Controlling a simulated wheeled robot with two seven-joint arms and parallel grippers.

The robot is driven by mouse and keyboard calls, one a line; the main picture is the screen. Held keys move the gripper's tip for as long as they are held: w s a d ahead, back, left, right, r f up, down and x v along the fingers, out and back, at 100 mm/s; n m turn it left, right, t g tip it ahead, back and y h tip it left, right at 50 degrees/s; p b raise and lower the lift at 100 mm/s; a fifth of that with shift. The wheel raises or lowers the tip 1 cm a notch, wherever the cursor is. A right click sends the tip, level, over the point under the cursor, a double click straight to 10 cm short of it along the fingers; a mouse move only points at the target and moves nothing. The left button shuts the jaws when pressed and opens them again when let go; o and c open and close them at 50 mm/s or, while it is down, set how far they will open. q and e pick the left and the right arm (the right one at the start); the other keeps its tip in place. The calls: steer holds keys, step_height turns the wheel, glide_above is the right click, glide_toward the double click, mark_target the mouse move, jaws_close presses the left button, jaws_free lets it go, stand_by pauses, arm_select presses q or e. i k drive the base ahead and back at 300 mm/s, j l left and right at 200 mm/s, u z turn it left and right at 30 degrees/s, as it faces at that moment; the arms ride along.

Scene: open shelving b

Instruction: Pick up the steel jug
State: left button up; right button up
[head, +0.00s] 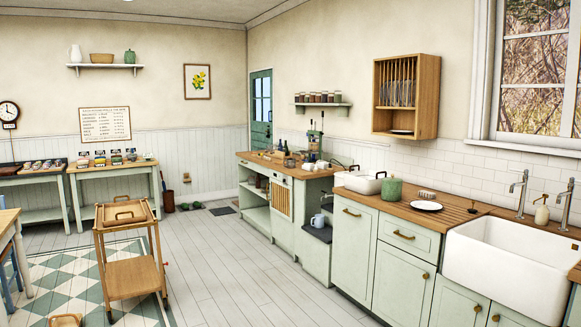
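A small pale, shiny jug-like vessel (317,221) with a handle on its left stands upright on the low dark ledge (319,235) between the two green counter units. It may be the steel jug, but it is too small to be sure of its material. Neither of my grippers shows in the head view.
A wooden trolley (133,278) with a tray on top stands at the left front. The green cabinets (401,255) and white sink (509,267) line the right side. The plank floor (225,275) between trolley and counters is clear.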

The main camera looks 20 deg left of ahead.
mark_target(290, 162)
steer(key=i+j+u, duration=0.6)
steer(key=i+u, duration=0.15)
steer(key=i, duration=0.3)
steer(key=i+j+u, duration=0.1)
steer(key=i+u, duration=0.25)
steer(key=i, duration=0.2)
steer(key=i+j, duration=0.1)
steer(key=i, duration=2.8)
steer(key=i+j, duration=0.15)
steer(key=i, duration=1.3)
steer(key=i+z, duration=0.4)
steer(key=i+j+z, duration=0.2)
steer(key=z, duration=0.2)
steer(key=i+j+z, duration=0.65)
steer(key=z, duration=0.15)
steer(key=i+j+z, duration=0.35)
steer(key=j, duration=0.3)
steer(key=j+z, duration=0.2)
steer(key=j, duration=0.15)
steer(key=i+j+z, duration=0.15)
steer(key=j, duration=0.25)
